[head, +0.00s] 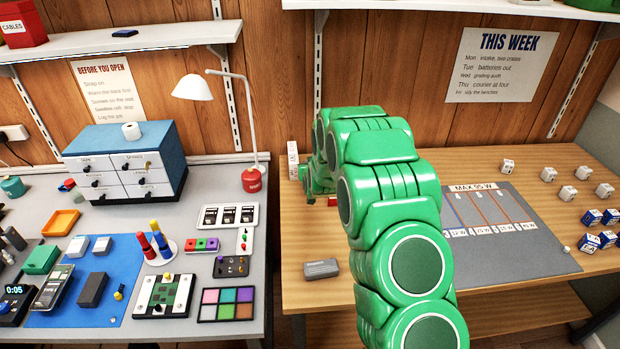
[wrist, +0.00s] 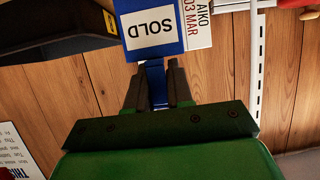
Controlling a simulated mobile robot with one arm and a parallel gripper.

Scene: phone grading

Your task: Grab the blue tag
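The blue tag (wrist: 150,60) shows at the top of the wrist view, with a white label reading SOLD upside down. A narrow blue strip runs from it down between the dark fingers of my gripper (wrist: 157,82). The strip fills the gap, and the fingers appear closed on its two sides. A white card with AIKO 03 MAR (wrist: 197,22) is directly right of the SOLD label. In the head view my green arm hides the gripper and the tag.
The wooden table (head: 490,165) holds a grey mat (head: 530,245), several white and blue cubes, and a grey block (head: 321,268). The left bench carries a lamp (head: 251,180), a drawer cabinet (head: 125,165) and a blue mat (head: 125,262). A shelf (head: 130,38) overhangs the bench.

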